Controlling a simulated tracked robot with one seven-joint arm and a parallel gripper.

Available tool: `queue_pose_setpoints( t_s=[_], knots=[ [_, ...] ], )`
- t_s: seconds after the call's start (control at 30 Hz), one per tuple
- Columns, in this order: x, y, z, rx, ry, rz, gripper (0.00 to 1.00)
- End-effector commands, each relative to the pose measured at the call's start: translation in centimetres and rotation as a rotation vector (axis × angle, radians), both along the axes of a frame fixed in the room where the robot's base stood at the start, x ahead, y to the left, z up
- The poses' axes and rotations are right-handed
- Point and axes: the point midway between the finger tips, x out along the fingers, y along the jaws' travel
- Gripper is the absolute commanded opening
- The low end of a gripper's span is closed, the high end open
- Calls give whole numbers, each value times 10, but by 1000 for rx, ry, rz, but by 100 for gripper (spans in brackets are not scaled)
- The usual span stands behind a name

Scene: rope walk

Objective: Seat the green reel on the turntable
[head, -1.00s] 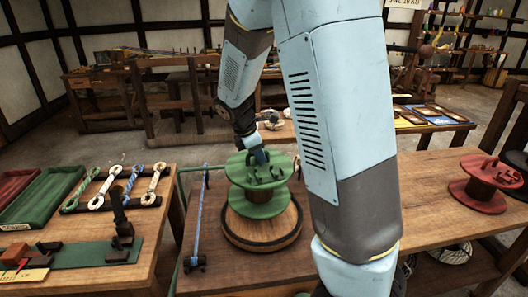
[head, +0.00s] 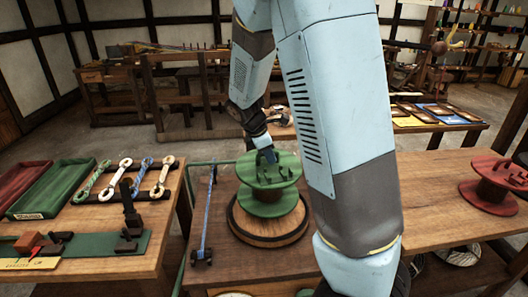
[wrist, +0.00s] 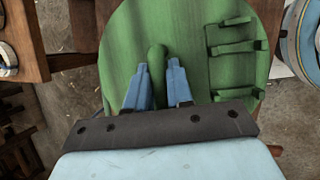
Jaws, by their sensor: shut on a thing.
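The green reel (head: 283,180) has two round flanges and stands upright over the round wooden turntable (head: 268,239) in the head view. Its lower flange lies within the turntable's rim; I cannot tell whether it touches the top. My gripper (head: 267,157) comes from above and is shut on the reel's upper middle. In the wrist view, the blue fingers (wrist: 160,88) close about a rounded green post on the reel (wrist: 200,25). Small green brackets stand on the right of the flange. The turntable's centre is hidden under the reel.
A blue rope on a stand (head: 207,215) lies just left of the turntable. A red reel (head: 495,188) stands on the right bench. The left bench holds rope hanks (head: 122,178), green and red trays (head: 52,190) and a dark fixture (head: 130,225).

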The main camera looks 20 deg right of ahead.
Motion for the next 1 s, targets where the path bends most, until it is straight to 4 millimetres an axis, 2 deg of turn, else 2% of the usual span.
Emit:
queue_pose_setpoints(
  t_s=[1.0],
  knots=[
    [0, 0, -49, -1, 0, 0, 0]
  ],
)
